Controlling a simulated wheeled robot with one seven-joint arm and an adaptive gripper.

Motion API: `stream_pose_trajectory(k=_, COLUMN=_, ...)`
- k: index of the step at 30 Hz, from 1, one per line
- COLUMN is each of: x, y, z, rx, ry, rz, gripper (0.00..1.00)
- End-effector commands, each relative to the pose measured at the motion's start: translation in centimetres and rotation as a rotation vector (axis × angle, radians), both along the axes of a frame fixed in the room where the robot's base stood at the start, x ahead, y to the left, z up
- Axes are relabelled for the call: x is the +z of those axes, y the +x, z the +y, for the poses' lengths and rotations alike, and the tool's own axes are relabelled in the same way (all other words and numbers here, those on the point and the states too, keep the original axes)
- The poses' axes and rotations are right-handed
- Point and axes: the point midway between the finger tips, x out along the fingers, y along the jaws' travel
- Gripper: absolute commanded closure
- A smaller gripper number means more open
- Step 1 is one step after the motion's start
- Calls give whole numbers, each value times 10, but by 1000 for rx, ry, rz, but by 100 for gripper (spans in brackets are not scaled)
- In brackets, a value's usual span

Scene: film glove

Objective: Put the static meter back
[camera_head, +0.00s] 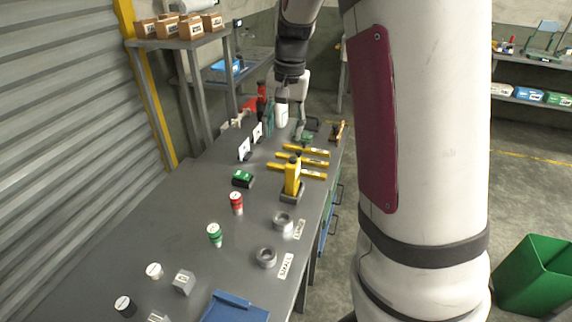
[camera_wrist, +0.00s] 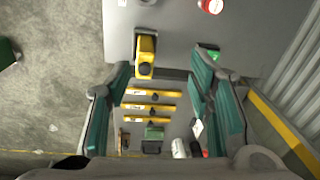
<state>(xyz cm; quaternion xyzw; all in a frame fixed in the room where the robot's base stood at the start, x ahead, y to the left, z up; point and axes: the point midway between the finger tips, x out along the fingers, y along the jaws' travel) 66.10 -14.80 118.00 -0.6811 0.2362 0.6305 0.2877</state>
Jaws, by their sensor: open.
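In the wrist view the yellow device (camera_wrist: 145,52) is near the top, left of centre, beyond the fingertips. My gripper (camera_head: 285,130) hangs over the far part of the bench, apart from the yellow device. In the wrist view my gripper (camera_wrist: 163,65) shows teal fingers spread wide with nothing between them. No label on the yellow device is readable.
Three yellow bars (camera_head: 300,162) lie beyond the device. A green-topped dark block (camera_head: 242,179), a red can (camera_head: 236,203) and a green can (camera_head: 215,235) stand left.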

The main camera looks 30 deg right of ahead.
Motion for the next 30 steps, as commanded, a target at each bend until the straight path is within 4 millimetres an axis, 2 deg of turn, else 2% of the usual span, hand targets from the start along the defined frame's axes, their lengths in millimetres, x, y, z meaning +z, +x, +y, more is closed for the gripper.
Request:
stream_pose_trajectory(k=1, x=18, y=-12, z=14, rx=43, ry=5, rz=-34, gripper=52)
stream_pose_trajectory(k=3, x=36, y=-29, z=32, rx=104, ry=6, rz=-70, gripper=52)
stream_pose_trajectory(k=9, x=75, y=-84, z=78, rx=288, ry=-20, rz=-172, gripper=52)
stream_pose_trajectory(k=12, x=88, y=-114, z=98, rx=379, ry=-47, rz=-223, gripper=52)
stream_pose_trajectory(k=16, x=97, y=-155, z=121, rx=500, ry=-100, rz=-285, gripper=52)
stream_pose_trajectory(k=21, x=97, y=-200, z=139, rx=629, ry=-183, rz=-351, gripper=52)
stream_pose_trajectory(k=25, x=93, y=-220, z=146, rx=691, ry=-231, rz=-381, gripper=52)
stream_pose_trajectory(k=30, x=90, y=-231, z=148, rx=723, ry=-260, rz=-393, gripper=52)
